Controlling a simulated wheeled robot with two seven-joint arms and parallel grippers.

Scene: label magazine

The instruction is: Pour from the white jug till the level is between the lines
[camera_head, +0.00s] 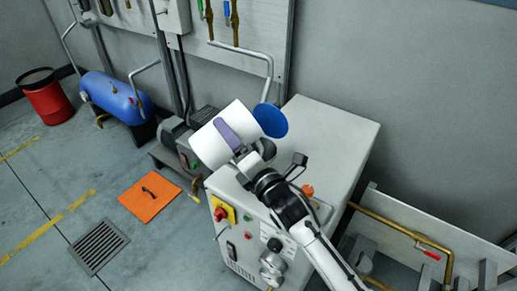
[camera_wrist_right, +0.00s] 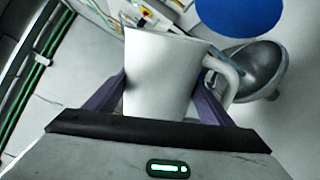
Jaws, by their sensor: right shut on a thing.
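The white jug (camera_head: 213,148) is held above the light grey cabinet and looks tilted in the head view. My right gripper (camera_head: 234,137) is shut on it, with a purple finger across its side. In the right wrist view the jug (camera_wrist_right: 160,75) sits between both purple fingers, its handle toward the right. No liquid and no level lines can be made out. A blue disc (camera_head: 271,120) shows just right of the jug; it also shows in the right wrist view (camera_wrist_right: 238,16). My left gripper is not in view.
A grey metal bowl-like thing (camera_wrist_right: 258,68) is beside the jug's handle in the wrist view. The cabinet top (camera_head: 330,135) is clear to the right. An orange plate (camera_head: 150,197) lies on the floor; a blue tank (camera_head: 112,95) and red bin (camera_head: 46,97) stand left.

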